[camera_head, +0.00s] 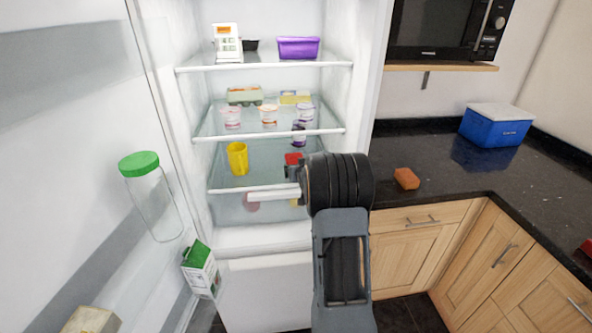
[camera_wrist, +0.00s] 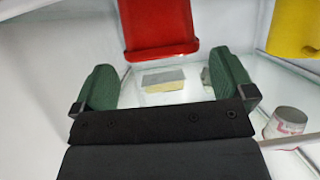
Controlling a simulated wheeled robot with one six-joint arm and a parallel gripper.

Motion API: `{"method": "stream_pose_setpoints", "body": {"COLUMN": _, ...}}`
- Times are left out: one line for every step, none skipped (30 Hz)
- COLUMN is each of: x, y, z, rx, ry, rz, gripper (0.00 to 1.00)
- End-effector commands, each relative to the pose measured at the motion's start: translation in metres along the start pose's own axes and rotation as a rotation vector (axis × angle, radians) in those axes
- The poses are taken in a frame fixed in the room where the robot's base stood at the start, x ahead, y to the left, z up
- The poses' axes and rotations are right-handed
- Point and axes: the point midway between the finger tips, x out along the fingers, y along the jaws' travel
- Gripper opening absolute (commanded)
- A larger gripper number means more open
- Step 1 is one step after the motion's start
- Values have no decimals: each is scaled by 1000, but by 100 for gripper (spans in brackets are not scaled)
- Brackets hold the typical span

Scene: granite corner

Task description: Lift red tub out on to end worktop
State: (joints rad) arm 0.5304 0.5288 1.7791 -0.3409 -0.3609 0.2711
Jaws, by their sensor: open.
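The red tub (camera_head: 293,158) stands in the open fridge, on a glass shelf below the row of small pots. My gripper (camera_head: 292,172) is in front of it at the fridge opening and hides its lower part. In the wrist view the red tub (camera_wrist: 160,28) is at the top middle, beyond the fingertips. The green fingers of my gripper (camera_wrist: 163,82) are spread apart, with nothing held between them. The dark granite worktop (camera_head: 440,155) runs to the right of the fridge.
A yellow cup (camera_head: 237,158) stands left of the tub and also shows in the wrist view (camera_wrist: 295,28).

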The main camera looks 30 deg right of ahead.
Motion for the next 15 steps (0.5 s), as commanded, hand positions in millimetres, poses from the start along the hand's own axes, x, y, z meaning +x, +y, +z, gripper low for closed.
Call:
{"method": "stream_pose_setpoints", "body": {"x": 3, "y": 0, "z": 0, "rx": 0, "ry": -1, "rz": 0, "gripper": 100}}
{"method": "stream_pose_setpoints", "body": {"x": 5, "y": -1, "z": -1, "rx": 0, "ry": -1, "rz": 0, "gripper": 100}}
{"method": "stream_pose_setpoints", "body": {"x": 9, "y": -1, "z": -1, "rx": 1, "ry": -1, "rz": -1, "gripper": 100}}
{"method": "stream_pose_setpoints", "body": {"x": 13, "y": -2, "z": -1, "rx": 1, "ry": -2, "rz": -1, "gripper": 100}}
{"method": "stream_pose_setpoints", "body": {"x": 17, "y": -2, "z": -1, "rx": 1, "ry": -1, "rz": -1, "gripper": 100}}
{"method": "stream_pose_setpoints", "body": {"x": 22, "y": -2, "z": -2, "rx": 1, "ry": -2, "rz": -1, "gripper": 100}}
{"method": "stream_pose_setpoints", "body": {"x": 26, "y": -3, "z": -2, "rx": 1, "ry": -2, "rz": -1, "gripper": 100}}
{"method": "stream_pose_setpoints", "body": {"x": 30, "y": -3, "z": -2, "rx": 0, "ry": -2, "rz": -1, "gripper": 100}}
{"method": "stream_pose_setpoints", "body": {"x": 35, "y": -3, "z": -1, "rx": 0, "ry": -1, "rz": 0, "gripper": 100}}
{"method": "stream_pose_setpoints", "body": {"x": 39, "y": -3, "z": -1, "rx": 0, "ry": -1, "rz": 0, "gripper": 100}}
{"method": "stream_pose_setpoints", "body": {"x": 41, "y": -3, "z": -1, "rx": 0, "ry": -1, "rz": 0, "gripper": 100}}
{"method": "stream_pose_setpoints", "body": {"x": 45, "y": -3, "z": -1, "rx": 0, "ry": -1, "rz": 0, "gripper": 100}}
{"method": "stream_pose_setpoints", "body": {"x": 47, "y": -3, "z": -1, "rx": 0, "ry": -1, "rz": 0, "gripper": 100}}
{"method": "stream_pose_setpoints", "body": {"x": 48, "y": -3, "z": -1, "rx": 0, "ry": -1, "rz": 0, "gripper": 100}}
{"method": "stream_pose_setpoints", "body": {"x": 50, "y": -3, "z": -1, "rx": 0, "ry": -1, "rz": 0, "gripper": 100}}
